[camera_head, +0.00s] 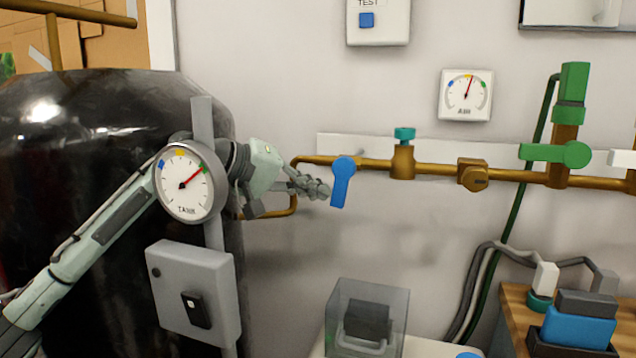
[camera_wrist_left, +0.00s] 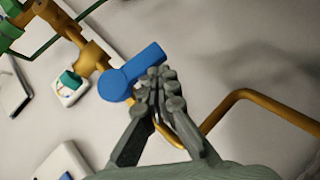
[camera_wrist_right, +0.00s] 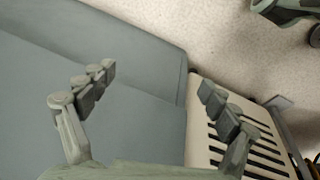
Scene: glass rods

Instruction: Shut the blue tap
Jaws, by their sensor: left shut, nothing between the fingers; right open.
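The blue tap (camera_head: 342,182) sits on the brass pipe along the wall, its lever hanging down with a slight slant to the left. My left gripper (camera_head: 324,192) is shut and empty, with its fingertips just left of the lever's lower part. In the left wrist view the blue tap (camera_wrist_left: 132,74) lies right by the shut fingertips (camera_wrist_left: 158,80); I cannot tell whether they touch. My right gripper (camera_wrist_right: 158,82) shows only in its own wrist view, open and empty, above a grey surface and a slotted pale panel.
A dial gauge (camera_head: 186,183) and a grey box (camera_head: 195,295) stand in front of my left arm by the dark tank (camera_head: 90,120). The brass pipe (camera_head: 435,168) carries a teal-capped fitting (camera_head: 404,135) and a green valve (camera_head: 556,153). A clear box (camera_head: 367,315) stands below.

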